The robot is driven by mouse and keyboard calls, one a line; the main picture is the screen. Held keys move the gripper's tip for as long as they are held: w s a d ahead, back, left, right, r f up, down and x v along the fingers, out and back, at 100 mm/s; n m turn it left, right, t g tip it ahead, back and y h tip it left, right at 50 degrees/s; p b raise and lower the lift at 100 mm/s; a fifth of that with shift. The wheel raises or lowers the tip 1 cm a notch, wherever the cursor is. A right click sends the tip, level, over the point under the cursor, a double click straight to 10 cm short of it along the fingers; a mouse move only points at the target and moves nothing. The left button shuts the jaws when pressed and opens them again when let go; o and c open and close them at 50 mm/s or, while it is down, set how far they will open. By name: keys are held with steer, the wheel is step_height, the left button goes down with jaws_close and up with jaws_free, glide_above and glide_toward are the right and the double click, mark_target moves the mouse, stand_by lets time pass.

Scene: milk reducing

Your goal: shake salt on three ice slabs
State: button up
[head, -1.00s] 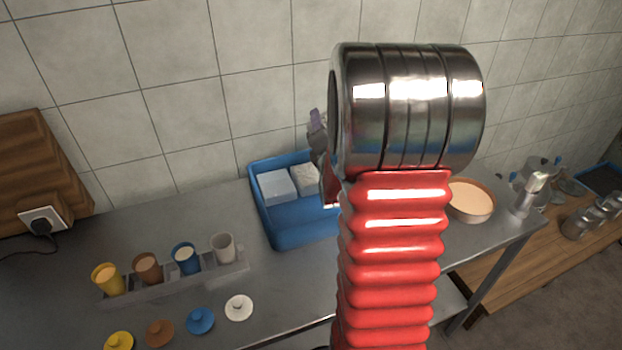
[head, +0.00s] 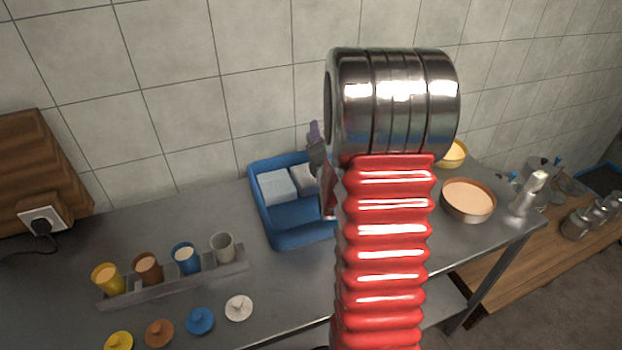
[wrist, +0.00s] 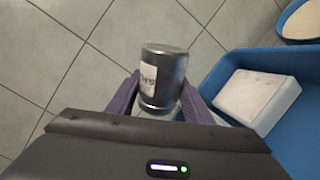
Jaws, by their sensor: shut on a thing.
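In the wrist view my gripper (wrist: 160,100) is shut on a salt shaker (wrist: 163,78), a metal-capped jar with a partly readable label. The shaker's cap points toward the upper part of that view, over the tiles. A white ice slab (wrist: 256,97) lies in the blue tray (wrist: 210,80) to the right of the gripper. In the head view the blue tray (head: 284,238) shows two pale slabs, one at left (head: 277,187) and one farther right (head: 303,178). My arm hides the tray's right part, and a third slab is not visible. My gripper (head: 316,145) is partly hidden there, above the tray.
A rack (head: 180,283) with several coloured cups stands left of the tray, with loose lids (head: 200,320) in front. A round brown pan (head: 468,198) and a yellow bowl (head: 454,154) stand right of my arm. The tiled wall (head: 170,90) is close behind.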

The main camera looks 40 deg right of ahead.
steer(key=w+a, duration=0.3)
steer(key=a, duration=0.7)
stand_by(2.4)
steer(key=shift+w, duration=0.1)
steer(key=shift+r, duration=0.1)
step_height(320, 180, up, 3)
steer(key=shift+r, duration=0.2)
stand_by(0.4)
steer(key=shift+f, duration=0.15)
step_height(320, 180, down, 3)
steer(key=shift+f, duration=0.15)
stand_by(0.4)
